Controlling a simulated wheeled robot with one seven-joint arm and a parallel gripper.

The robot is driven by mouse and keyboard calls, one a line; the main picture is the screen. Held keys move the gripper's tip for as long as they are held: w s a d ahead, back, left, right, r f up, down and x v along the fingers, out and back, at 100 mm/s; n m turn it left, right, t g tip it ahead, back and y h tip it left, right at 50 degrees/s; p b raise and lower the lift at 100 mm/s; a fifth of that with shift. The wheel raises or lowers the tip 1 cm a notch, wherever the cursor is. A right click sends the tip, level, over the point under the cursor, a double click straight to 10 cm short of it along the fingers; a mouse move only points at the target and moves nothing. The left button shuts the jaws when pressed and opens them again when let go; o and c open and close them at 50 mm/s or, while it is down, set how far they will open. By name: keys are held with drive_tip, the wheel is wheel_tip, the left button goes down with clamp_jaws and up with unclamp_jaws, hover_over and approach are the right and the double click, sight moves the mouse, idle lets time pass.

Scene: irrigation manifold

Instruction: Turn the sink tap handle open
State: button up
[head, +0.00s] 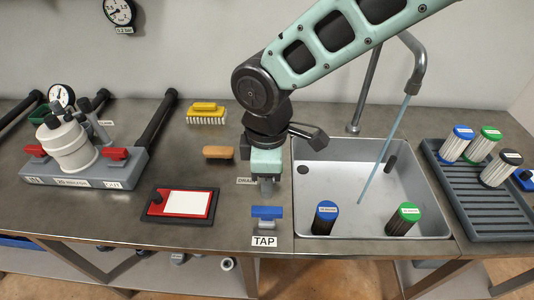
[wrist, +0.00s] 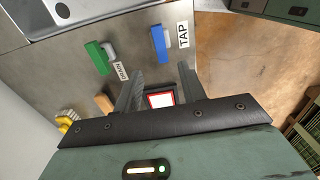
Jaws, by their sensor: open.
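The blue tap handle (head: 266,212) sits at the counter's front edge, left of the sink, above the TAP label (head: 264,241). In the head view its bar lies left to right. It also shows in the wrist view (wrist: 158,43), beyond my fingertips. My gripper (head: 266,188) points down just behind the handle and appears apart from it. In the wrist view my gripper (wrist: 160,70) has its fingers spread with nothing between them. A light blue stream (head: 384,150) runs from the spout (head: 418,82) into the sink (head: 300,222).
The green drain handle (wrist: 97,57) stands close to the tap handle; my gripper hides it in the head view. Blue-capped (head: 325,215) and green-capped (head: 404,218) filters stand in the sink. A red-framed panel (head: 180,204) lies left, a brush (head: 206,113) behind, a filter rack (head: 480,190) right.

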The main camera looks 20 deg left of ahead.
wheel_tip(320, 180, up, 6)
drive_tip(key=shift+r, duration=0.25)
idle(0.4)
